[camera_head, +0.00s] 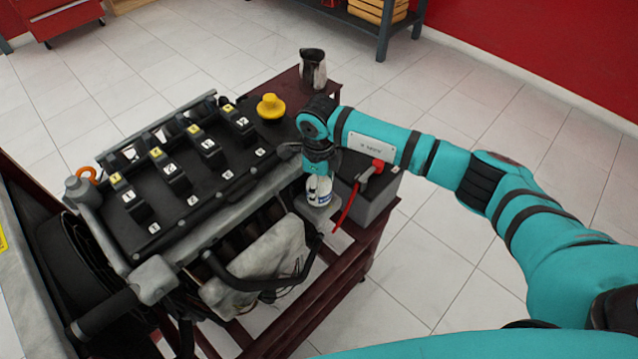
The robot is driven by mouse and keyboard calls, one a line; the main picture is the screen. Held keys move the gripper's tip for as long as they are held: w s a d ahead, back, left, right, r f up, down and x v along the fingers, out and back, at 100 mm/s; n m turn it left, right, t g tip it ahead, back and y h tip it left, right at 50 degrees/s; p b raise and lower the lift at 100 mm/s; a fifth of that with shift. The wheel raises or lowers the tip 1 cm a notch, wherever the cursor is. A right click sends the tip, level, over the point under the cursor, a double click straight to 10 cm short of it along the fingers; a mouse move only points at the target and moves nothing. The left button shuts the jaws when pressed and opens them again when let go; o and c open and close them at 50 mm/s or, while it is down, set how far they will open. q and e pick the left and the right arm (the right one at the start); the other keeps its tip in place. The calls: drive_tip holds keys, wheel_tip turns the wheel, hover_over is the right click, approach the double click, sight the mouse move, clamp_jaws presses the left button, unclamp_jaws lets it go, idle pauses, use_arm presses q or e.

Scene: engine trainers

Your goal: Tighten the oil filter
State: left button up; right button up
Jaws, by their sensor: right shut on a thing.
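The oil filter (318,190) is a small white and blue cylinder at the right side of the engine (190,180). It stands upright, and its upper part is hidden by my right gripper (318,172). My right arm reaches in from the right, and its gripper points down over the filter, shut on it. The fingers are mostly hidden by the wrist. My left gripper is not in view.
A battery (376,195) with a red clamp and red cable stands right of the filter, close to my wrist. A yellow cap (270,106) and a dark jug (313,68) are behind. The dark red stand (335,290) carries the engine. Tiled floor right of it is clear.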

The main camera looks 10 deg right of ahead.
drive_tip(key=m+b, duration=0.1)
drive_tip(key=m, duration=0.2)
drive_tip(key=shift+m+b, duration=0.6)
drive_tip(key=shift+m, duration=1.4)
drive_tip(key=o, duration=0.9)
drive_tip(key=shift+r, duration=0.1)
drive_tip(key=shift+r, duration=0.15)
wheel_tip(320, 180, up, 12)
drive_tip(key=shift+a+f, duration=0.15)
